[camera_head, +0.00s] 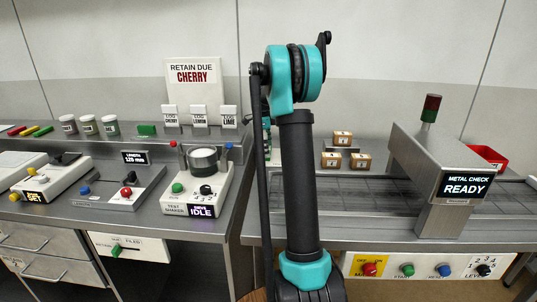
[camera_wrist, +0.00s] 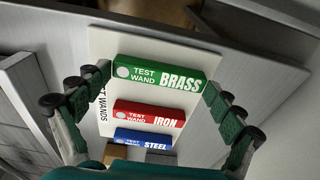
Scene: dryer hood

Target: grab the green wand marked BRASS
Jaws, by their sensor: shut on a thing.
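The green wand marked BRASS (camera_wrist: 145,74) lies crosswise on a pale board labelled TEST WANDS (camera_wrist: 101,42) in the wrist view. My gripper (camera_wrist: 158,80) has one green-padded finger at each end of this wand and is shut on it. The wand still appears to be at the board, above the others in the picture. The red IRON wand (camera_wrist: 150,114) and the blue STEEL wand (camera_wrist: 142,137) lie below it, apart from the fingers. In the head view my arm covers this area, and the wands cannot be made out there.
The metal check machine (camera_head: 440,180), reading READY, stands at right over a conveyor. Several small boxes (camera_head: 342,138) sit on the bench behind. A red tray (camera_head: 487,156) is at far right. The left bench holds a test shaker (camera_head: 195,190) and several jars.

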